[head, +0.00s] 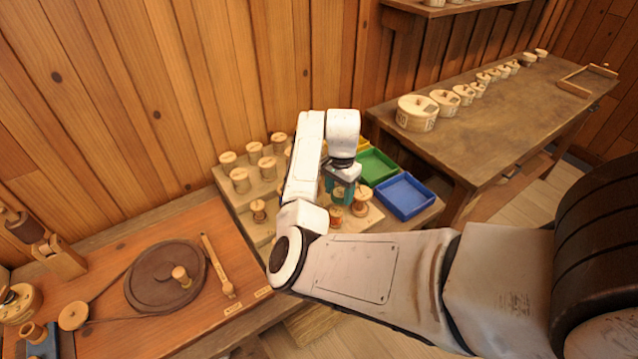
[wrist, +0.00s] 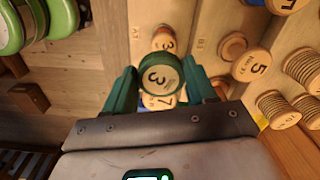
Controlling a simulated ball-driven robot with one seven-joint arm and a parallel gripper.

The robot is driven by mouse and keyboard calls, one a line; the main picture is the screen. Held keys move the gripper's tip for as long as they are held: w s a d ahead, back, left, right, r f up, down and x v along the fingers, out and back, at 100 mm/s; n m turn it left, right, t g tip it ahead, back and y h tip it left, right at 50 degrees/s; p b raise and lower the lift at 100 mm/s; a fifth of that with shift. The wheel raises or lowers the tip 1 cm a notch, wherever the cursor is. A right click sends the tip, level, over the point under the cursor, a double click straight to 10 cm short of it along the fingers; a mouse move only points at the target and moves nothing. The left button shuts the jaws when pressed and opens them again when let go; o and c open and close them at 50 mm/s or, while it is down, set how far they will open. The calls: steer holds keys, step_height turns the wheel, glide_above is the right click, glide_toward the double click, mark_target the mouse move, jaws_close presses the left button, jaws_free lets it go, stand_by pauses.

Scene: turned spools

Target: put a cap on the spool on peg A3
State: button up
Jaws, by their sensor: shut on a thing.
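My gripper (wrist: 158,80) is shut on a round piece (wrist: 160,78) with a wooden face marked 3 and a dark green rim; it looks like a cap. In the head view my gripper (head: 342,188) is over the spool board (head: 235,190), and its held piece is hard to make out. In the wrist view a spool (wrist: 163,40) with a 3 on its top stands just beyond the held piece, beside a label starting with A whose digit is too small to be sure of. Another piece marked 7 (wrist: 160,101) shows partly behind the held one.
Several spools stand on the board, among them one marked 5 (wrist: 252,65). A green tray (head: 376,166) and a blue tray (head: 404,195) lie to the right. Round numbered boxes (head: 417,112) line the back table. A wooden wheel (head: 165,275) is at the left.

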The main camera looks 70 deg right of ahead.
mark_target(335, 212)
steer(key=shift+w+f, duration=0.25)
step_height(335, 212, down, 4)
steer(key=b, duration=0.4)
steer(key=shift+w+r, duration=0.1)
steer(key=shift+r, duration=0.1)
steer(key=shift+f, duration=0.65)
steer(key=shift+a, duration=0.15)
steer(key=shift+f, duration=0.25)
steer(key=shift+p, duration=0.6)
stand_by(1.0)
steer(key=shift+f+b, duration=0.4)
steer(key=shift+f, duration=0.2)
stand_by(0.4)
